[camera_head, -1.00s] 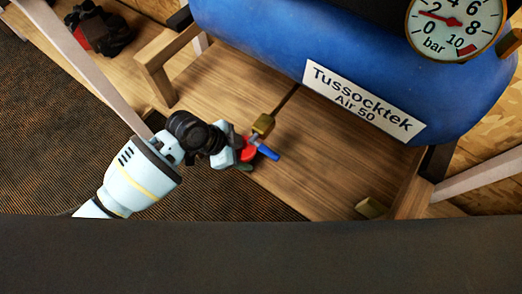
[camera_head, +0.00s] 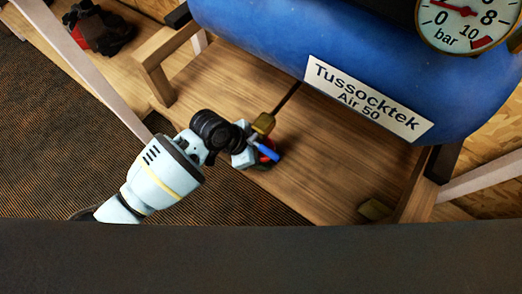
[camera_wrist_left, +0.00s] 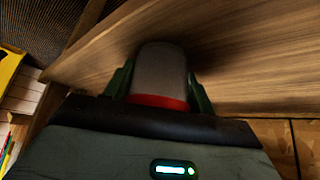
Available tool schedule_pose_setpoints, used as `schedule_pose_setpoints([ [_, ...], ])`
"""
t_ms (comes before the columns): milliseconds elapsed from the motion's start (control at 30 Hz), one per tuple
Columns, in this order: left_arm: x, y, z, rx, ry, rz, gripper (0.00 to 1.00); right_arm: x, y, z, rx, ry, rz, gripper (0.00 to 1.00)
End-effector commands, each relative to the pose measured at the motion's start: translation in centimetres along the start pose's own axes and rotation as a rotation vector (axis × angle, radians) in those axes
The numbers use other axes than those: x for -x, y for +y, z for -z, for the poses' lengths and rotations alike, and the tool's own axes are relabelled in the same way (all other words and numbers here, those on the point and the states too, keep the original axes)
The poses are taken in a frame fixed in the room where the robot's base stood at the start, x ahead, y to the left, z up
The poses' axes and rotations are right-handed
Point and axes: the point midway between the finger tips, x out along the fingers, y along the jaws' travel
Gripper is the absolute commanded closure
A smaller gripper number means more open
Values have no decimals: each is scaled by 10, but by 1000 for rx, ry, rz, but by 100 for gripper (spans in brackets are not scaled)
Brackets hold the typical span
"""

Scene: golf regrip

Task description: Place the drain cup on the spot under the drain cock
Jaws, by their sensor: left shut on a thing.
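The drain cock, a brass body (camera_head: 263,123) with a blue lever (camera_head: 262,148), hangs below the blue tank (camera_head: 260,35). In the head view the cup is just below the cock, partly covered by the lever and gripper. No marked spot is visible. My right gripper is out of view.
The wooden board (camera_head: 320,170) lies under the tank, with a small block (camera_head: 375,209) at its right. A wooden leg frame (camera_head: 155,75) stands at the left. A gauge (camera_head: 465,20) is at the top right. A dark surface crosses the front.

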Motion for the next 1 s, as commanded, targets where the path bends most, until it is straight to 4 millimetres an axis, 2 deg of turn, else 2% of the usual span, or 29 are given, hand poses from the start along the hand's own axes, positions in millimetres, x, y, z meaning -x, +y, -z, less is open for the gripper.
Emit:
schedule_pose_setpoints([
  [100,-3,0,-2,0,0,0,66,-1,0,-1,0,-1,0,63],
  [133,-2,0,-1,0,1,0,42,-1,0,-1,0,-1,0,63],
  [300,-2,0,-1,0,0,0,23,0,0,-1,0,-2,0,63],
  [667,4,0,0,0,0,1,23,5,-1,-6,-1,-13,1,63],
  [767,17,-1,1,-1,0,3,23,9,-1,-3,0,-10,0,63],
  [1000,65,0,2,-3,0,3,23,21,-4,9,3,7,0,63],
])
